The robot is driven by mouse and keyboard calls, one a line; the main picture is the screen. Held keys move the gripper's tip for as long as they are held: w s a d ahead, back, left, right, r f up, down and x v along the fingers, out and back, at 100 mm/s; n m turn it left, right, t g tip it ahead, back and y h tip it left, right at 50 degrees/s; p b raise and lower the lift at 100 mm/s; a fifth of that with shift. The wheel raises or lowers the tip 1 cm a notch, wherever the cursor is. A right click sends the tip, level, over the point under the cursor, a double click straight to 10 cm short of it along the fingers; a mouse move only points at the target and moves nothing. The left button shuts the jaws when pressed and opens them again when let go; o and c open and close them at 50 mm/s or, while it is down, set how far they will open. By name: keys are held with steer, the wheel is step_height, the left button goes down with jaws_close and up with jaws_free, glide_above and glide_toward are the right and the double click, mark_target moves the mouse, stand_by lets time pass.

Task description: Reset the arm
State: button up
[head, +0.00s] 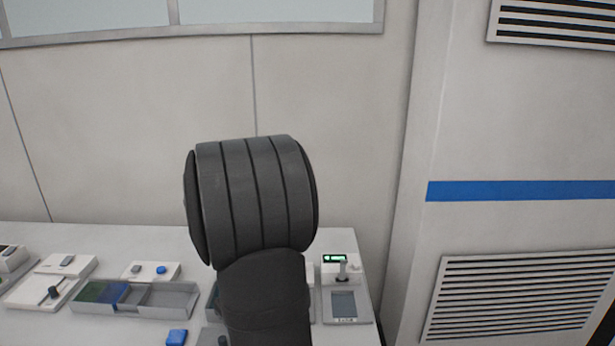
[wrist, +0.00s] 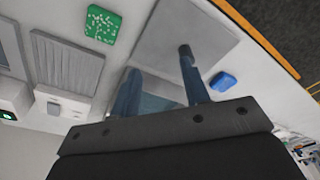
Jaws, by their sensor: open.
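My gripper (wrist: 158,62) shows in the wrist view with its two blue-grey fingers spread apart. Nothing is between them. They are above the bench, over a grey plate (wrist: 190,28) and a pale tray-like part (wrist: 165,86); how high above is hard to tell. A blue block (wrist: 222,80) lies to the right of the fingers, apart from them. In the head view my dark arm rises in the middle and hides part of the bench; the gripper itself is not visible there.
The white bench (head: 50,237) carries a compartment tray (head: 172,302), a blue block (head: 177,337) and a device with a green display (head: 335,260). A green board (wrist: 101,24) lies at upper left in the wrist view.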

steer(key=d+r, duration=0.4)
steer(key=d, duration=0.2)
steer(key=w+r, duration=0.4)
steer(key=w, duration=0.9)
steer(key=w+a+f, duration=0.2)
steer(key=a+f, duration=0.4)
steer(key=a, duration=0.4)
steer(key=shift+a, duration=0.3)
steer(key=shift+f, duration=0.1)
